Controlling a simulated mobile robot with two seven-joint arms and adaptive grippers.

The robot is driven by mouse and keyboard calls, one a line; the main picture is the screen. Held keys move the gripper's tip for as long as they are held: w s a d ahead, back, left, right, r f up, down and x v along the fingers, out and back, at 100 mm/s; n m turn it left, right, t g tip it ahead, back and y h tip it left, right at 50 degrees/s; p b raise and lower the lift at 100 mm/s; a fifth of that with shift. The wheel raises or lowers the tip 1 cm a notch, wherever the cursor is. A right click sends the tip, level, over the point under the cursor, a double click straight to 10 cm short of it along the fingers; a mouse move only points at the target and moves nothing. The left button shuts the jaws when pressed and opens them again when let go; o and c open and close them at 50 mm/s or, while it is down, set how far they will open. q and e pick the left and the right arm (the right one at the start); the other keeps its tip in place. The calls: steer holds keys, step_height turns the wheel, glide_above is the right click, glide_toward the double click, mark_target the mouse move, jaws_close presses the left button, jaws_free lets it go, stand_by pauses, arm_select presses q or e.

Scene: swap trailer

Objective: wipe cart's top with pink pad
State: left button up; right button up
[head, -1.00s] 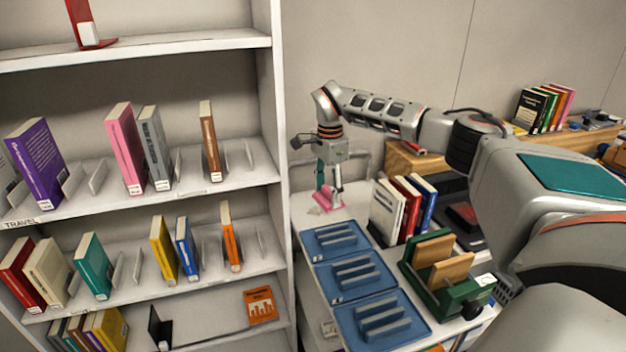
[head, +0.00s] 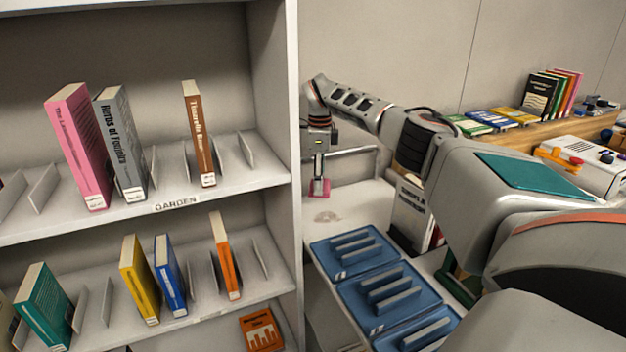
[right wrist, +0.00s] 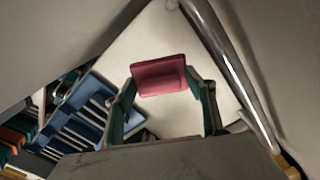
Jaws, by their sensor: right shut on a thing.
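The cart's white top (head: 365,198) shows at centre, right of the bookshelf. My right gripper (head: 318,178) reaches down over its far end, shut on the pink pad (head: 319,188). In the right wrist view the pink pad (right wrist: 160,76) sits between the teal-lined fingers (right wrist: 163,108), with the white top beyond it. I cannot tell whether the pad touches the top. A faint brownish-pink smudge (head: 327,217) lies on the top, nearer than the pad. My left gripper is not in view.
Blue slotted trays (head: 352,250) cover the near part of the cart's top. Books (head: 412,212) stand at its right, partly behind my arm. A metal rail (head: 355,153) runs along the far end. The bookshelf (head: 275,140) stands close at left.

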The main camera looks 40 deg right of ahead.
step_height(320, 180, down, 4)
steer(key=shift+s+r+b, duration=0.15)
steer(key=shift+r+b, duration=0.1)
steer(key=shift+b, duration=0.55)
steer(key=shift+f, duration=0.35)
steer(key=shift+f+b, duration=0.6)
steer(key=shift+b, duration=0.05)
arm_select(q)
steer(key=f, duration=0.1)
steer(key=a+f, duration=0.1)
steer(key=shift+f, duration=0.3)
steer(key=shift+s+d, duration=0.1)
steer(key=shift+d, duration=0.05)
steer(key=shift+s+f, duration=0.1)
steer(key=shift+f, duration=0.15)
arm_select(e)
steer(key=shift+f, duration=1)
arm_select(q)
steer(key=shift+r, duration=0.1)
